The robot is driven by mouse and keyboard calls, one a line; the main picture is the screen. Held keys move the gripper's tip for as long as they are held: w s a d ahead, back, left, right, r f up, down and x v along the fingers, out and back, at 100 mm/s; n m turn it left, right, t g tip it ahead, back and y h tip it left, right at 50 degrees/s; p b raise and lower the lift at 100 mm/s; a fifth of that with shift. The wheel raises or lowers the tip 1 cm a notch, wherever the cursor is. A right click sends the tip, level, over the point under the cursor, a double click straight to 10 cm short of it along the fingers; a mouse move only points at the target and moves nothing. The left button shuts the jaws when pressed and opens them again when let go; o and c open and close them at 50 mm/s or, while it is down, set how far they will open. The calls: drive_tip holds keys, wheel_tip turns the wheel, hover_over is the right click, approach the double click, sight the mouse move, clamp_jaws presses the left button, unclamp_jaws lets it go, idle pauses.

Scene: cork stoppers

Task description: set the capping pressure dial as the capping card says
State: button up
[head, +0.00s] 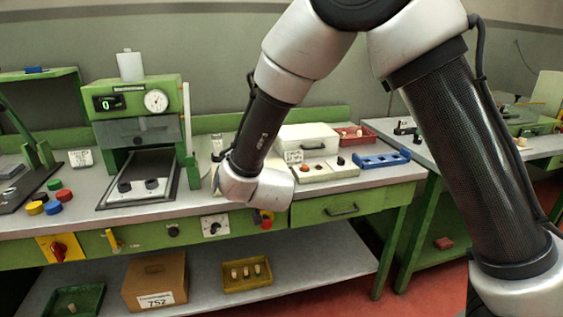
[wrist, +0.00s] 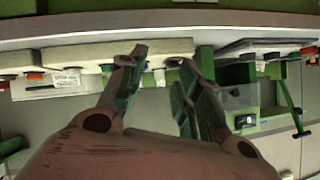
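A dial with a dark knob on a white scale plate (head: 215,227) sits on the green front panel of the bench, just left of and below my wrist. Its pointer setting is too small to read. The green capping machine (head: 138,92) has a display reading 0 and a round white gauge (head: 156,101). A small card (head: 80,157) stands left of the machine, and another card (head: 294,157) stands by the white box; their text is unreadable. My gripper (wrist: 157,60) shows in the wrist view with its fingers apart and nothing visibly held; its fingers are hidden in the head view.
The front panel also carries a black knob (head: 173,231), a yellow switch (head: 113,240), a red rotary switch (head: 60,247) and a red button (head: 266,223). A cream button box (head: 322,170) and blue rack (head: 382,160) are on the worktop. A carton (head: 155,280) is below.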

drive_tip(key=d+r+g, duration=0.1)
drive_tip(key=d+r, duration=0.8)
drive_tip(key=d, duration=0.2)
drive_tip(key=shift+w+n+g+y, duration=0.3)
drive_tip(key=shift+g, duration=0.1)
